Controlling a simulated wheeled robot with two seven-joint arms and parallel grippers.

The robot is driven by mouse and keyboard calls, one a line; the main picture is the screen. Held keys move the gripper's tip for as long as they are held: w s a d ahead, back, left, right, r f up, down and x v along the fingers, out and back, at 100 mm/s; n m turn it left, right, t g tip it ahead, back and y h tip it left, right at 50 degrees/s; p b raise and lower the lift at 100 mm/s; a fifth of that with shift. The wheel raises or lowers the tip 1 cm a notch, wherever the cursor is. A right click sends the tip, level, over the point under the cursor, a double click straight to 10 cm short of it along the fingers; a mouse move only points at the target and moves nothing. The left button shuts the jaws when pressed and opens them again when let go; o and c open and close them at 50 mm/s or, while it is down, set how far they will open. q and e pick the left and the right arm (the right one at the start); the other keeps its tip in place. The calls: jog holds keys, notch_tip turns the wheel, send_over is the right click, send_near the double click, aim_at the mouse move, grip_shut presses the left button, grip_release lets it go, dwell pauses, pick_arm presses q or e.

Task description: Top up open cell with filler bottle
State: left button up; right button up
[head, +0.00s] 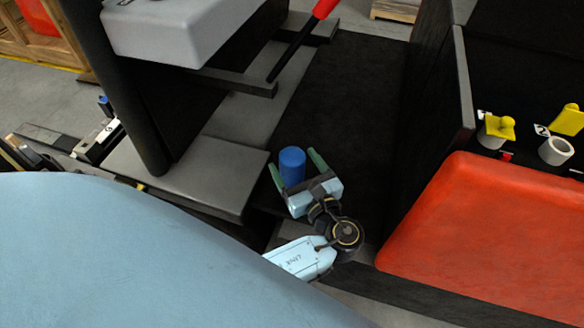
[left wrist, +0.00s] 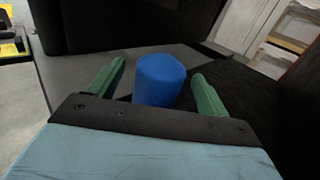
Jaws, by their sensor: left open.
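A plain blue cylinder (head: 292,165), which may be the filler bottle, stands between the two green fingers of my left gripper (head: 293,160). The fingers are open, with a visible gap on each side of it. In the left wrist view the blue cylinder (left wrist: 159,80) is centred between the spread fingers, and its lower part is hidden behind the gripper body. At the right of the head view, a white cell (head: 556,151) by label 2 has an open top, with a yellow lid (head: 567,120) raised behind it. Another white cell (head: 491,140) is topped by a yellow cap (head: 499,127). My right gripper is out of view.
A red-orange padded seat (head: 490,240) lies below the cells, with a dark upright panel (head: 461,85) to their left. A grey ledge (head: 190,175) is left of the gripper. A red-handled lever (head: 324,9) rises behind. Dark floor (head: 350,110) beyond the gripper is clear.

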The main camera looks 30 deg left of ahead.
pick_arm(q)
jog(key=shift+x, duration=1.05)
jog(key=c, duration=1.3)
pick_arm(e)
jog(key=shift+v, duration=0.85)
